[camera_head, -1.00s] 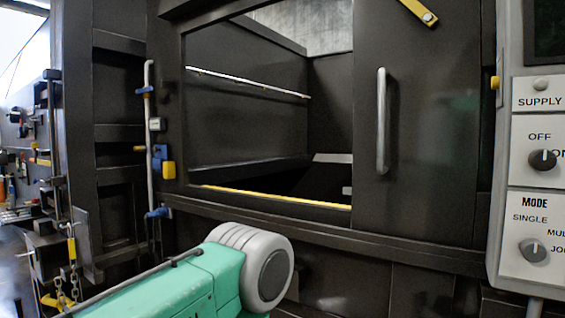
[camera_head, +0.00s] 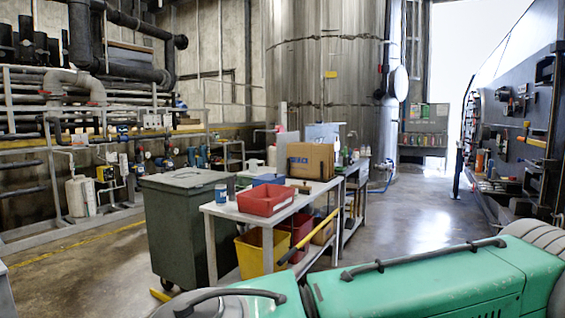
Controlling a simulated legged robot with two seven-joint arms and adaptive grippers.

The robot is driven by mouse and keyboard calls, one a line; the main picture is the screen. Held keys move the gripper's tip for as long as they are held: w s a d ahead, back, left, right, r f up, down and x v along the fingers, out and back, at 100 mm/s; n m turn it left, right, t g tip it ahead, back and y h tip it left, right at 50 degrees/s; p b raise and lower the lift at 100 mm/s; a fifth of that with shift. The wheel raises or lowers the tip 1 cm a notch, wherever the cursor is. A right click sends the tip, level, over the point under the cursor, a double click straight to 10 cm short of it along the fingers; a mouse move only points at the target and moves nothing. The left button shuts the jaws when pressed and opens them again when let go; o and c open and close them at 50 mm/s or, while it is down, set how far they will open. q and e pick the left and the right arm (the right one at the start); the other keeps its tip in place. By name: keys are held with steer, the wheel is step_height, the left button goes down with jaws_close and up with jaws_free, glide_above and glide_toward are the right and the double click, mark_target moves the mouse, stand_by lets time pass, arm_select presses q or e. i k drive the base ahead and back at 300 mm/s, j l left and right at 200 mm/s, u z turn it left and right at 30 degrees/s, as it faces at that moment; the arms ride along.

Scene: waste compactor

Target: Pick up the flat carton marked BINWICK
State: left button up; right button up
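A brown cardboard carton (camera_head: 311,161) stands on the metal table at mid distance, with a blue mark on its side. It looks like an upright box, and I cannot read whether it says BINWICK. No carton that is clearly flat shows in this view.
The metal table (camera_head: 224,208) also bears a red bin (camera_head: 266,200) and a blue-and-white can (camera_head: 221,193). A dark green wheeled bin (camera_head: 182,229) stands to its left, and a yellow bin (camera_head: 256,252) is under it. Open floor (camera_head: 425,215) lies to the right.

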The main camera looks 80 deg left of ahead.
mark_target(305, 160)
steer(key=u, duration=2.3)
steer(key=i+l+z, duration=0.1)
steer(key=i+z, duration=0.4)
steer(key=i, duration=8.5)
steer(key=i+u, duration=0.3)
steer(key=u, duration=0.15)
steer(key=i+u, duration=0.25)
steer(key=u, duration=0.2)
steer(key=i+l+u, duration=0.2)
steer(key=u, duration=0.25)
steer(key=i, duration=0.05)
